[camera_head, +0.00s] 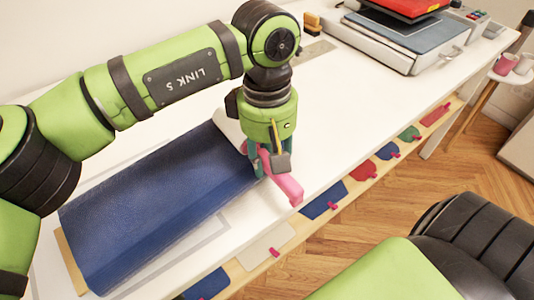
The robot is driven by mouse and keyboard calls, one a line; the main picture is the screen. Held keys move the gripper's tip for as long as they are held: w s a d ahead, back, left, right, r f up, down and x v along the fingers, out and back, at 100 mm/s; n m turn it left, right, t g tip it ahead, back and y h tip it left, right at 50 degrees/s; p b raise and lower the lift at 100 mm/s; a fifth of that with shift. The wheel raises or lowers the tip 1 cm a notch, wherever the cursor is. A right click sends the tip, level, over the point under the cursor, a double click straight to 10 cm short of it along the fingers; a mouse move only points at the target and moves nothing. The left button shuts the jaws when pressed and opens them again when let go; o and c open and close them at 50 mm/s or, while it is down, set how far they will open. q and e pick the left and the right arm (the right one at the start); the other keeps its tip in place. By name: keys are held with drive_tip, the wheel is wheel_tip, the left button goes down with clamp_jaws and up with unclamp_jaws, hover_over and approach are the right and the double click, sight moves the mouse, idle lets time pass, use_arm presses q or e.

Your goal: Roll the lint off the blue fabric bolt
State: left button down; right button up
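The blue fabric bolt (160,205) lies on the white table (330,130), running from lower left to upper right. My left gripper (267,165) points down at the bolt's right end. It is shut on a pink bar-shaped thing (288,187), which looks like the lint roller's handle and sticks out toward the table's front edge. The roller's head is hidden behind the gripper and cannot be made out. Whether it touches the bolt I cannot tell. My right arm shows at the bottom right; its gripper is out of view.
A heat press (400,35) with a red top stands at the back right. Coloured fabric swatches (388,150) with pink clips hang along the table's front edge. A stool with pink cups (505,64) stands at far right. The table's right half is mostly clear.

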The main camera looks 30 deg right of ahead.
use_arm(q)
drive_tip(key=shift+a, duration=0.2)
drive_tip(key=shift+a, duration=0.15)
drive_tip(key=shift+s+a+f+b, duration=0.1)
drive_tip(key=shift+a+f+b, duration=0.05)
drive_tip(key=shift+a+b, duration=0.6)
drive_tip(key=shift+a, duration=0.6)
drive_tip(key=shift+a+b, duration=0.55)
drive_tip(key=shift+b, duration=0.1)
drive_tip(key=shift+s+a+b, duration=0.2)
drive_tip(key=shift+a+b, duration=0.25)
drive_tip(key=shift+a, duration=0.5)
